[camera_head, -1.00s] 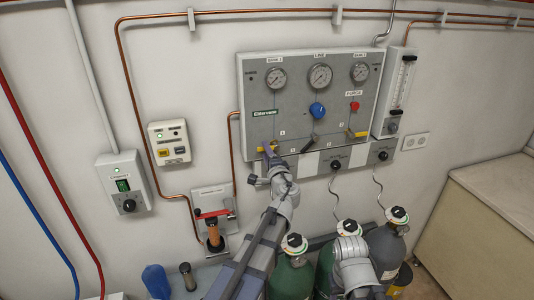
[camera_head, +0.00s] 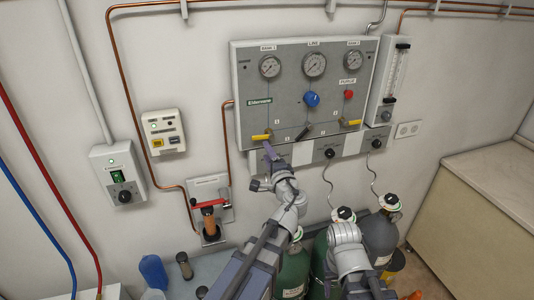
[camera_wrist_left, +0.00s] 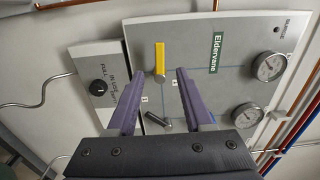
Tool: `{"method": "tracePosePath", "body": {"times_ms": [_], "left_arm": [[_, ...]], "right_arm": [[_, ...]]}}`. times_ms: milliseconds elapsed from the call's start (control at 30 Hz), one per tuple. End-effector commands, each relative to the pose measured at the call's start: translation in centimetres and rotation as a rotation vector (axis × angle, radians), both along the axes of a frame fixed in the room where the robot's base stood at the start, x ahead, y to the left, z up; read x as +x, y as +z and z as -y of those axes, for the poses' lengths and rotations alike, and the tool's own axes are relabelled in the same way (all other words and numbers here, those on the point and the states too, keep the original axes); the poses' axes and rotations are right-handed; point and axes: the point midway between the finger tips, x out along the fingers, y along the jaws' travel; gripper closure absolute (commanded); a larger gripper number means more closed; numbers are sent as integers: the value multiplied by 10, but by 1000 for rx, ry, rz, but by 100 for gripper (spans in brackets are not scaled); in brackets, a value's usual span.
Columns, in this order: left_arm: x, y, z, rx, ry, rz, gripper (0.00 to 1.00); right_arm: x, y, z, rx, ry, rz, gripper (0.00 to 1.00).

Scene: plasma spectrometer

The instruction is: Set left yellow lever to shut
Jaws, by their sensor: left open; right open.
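The left yellow lever (camera_head: 262,137) is on the lower left of the grey gas panel and lies about horizontal in the head view. In the left wrist view the yellow lever (camera_wrist_left: 160,58) shows between and beyond the fingertips, apart from both fingers. My left gripper (camera_head: 271,151) is open and empty, just below and in front of the lever. Its two purple fingers (camera_wrist_left: 153,75) are spread wide in the wrist view. Part of my right arm shows at the lower right of the head view; its gripper fingers do not show.
The panel also has a black lever (camera_head: 304,131), a right yellow lever (camera_head: 351,123), a blue knob (camera_head: 312,99) and a red knob (camera_head: 349,94). Gas cylinders (camera_head: 380,238) stand below. A red-handled device (camera_head: 209,205) is on the wall to the left.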

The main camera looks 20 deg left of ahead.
Motion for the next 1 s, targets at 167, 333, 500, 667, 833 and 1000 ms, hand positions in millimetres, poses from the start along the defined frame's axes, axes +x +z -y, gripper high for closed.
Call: {"method": "tracePosePath", "body": {"times_ms": [167, 333, 500, 667, 833, 1000], "left_arm": [[0, 5, 0, -24, 1, 11, 61], [-3, 36, 1, -289, 15, 136, 80], [-7, 69, 5, -719, 63, 345, 99], [-10, 89, 9, -1058, 125, 519, 100], [-13, 97, 11, -1272, 176, 638, 100], [-14, 96, 12, -1340, 195, 676, 100]], "right_arm": [[0, 6, 0, 0, 0, 0, 50], [0, 47, 0, 0, -6, -1, 50], [-1, 97, 0, 1, -14, -2, 50], [-1, 131, 0, 1, -21, -2, 50], [-2, 148, 0, 2, -26, -2, 50], [-2, 151, 0, 2, -29, -3, 50]]}}
